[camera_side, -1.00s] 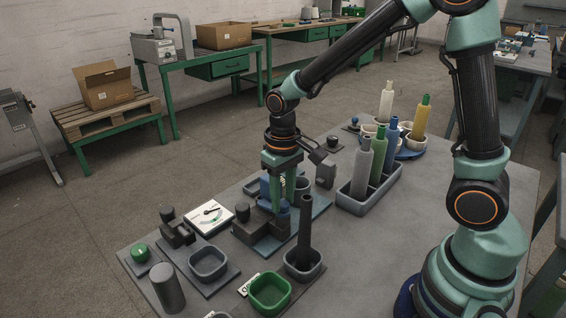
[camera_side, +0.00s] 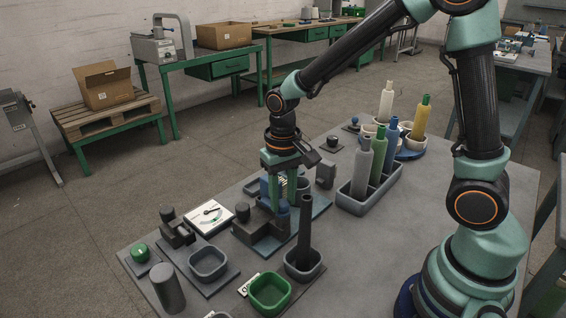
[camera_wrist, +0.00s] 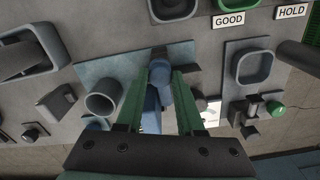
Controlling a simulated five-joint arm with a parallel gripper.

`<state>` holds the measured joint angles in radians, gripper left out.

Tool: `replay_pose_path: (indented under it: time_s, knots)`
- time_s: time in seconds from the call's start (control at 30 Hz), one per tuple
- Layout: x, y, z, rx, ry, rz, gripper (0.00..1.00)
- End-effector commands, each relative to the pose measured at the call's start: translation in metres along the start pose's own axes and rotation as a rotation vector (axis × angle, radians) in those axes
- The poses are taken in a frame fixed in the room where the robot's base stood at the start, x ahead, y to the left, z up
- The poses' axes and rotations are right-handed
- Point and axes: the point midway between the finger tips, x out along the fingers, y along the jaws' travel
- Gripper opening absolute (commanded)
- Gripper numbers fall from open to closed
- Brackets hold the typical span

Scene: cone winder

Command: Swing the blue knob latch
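The blue knob latch (camera_wrist: 159,72) shows in the wrist view as a rounded blue knob with a blue arm running down toward my gripper. In the side view a blue knob (camera_side: 283,207) stands on the dark fixture, just below and beside my fingers. My gripper (camera_side: 282,203) points straight down over the fixture. In the wrist view its two green fingers (camera_wrist: 160,82) are apart, one on each side of the blue part, with a gap at the left finger. I cannot tell whether the right finger touches it. The fingers partly hide the latch.
A grey cup (camera_wrist: 102,104) stands close to the left finger. A dark upright rod in a grey holder (camera_side: 304,230) stands in front of the fixture. A grey rack (camera_side: 352,200) with several tall cones is to the right. Grey (camera_side: 208,278) and green (camera_side: 287,302) bins lie nearer.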

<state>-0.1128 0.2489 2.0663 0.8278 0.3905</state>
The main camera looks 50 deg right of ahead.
Motion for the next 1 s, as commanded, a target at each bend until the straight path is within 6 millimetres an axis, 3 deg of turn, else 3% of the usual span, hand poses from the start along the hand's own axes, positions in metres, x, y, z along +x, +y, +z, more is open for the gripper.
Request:
replay_pose_path:
  time_s: [0.33, 0.47, 1.0]
  knots:
    - [-0.001, 0.0, 0.0, 0.0, 0.001, -0.001, 0.49]
    - [-0.009, -0.001, -0.001, -0.001, 0.005, -0.002, 0.49]
    - [-0.106, 0.0, -0.001, 0.0, 0.005, -0.002, 0.49]
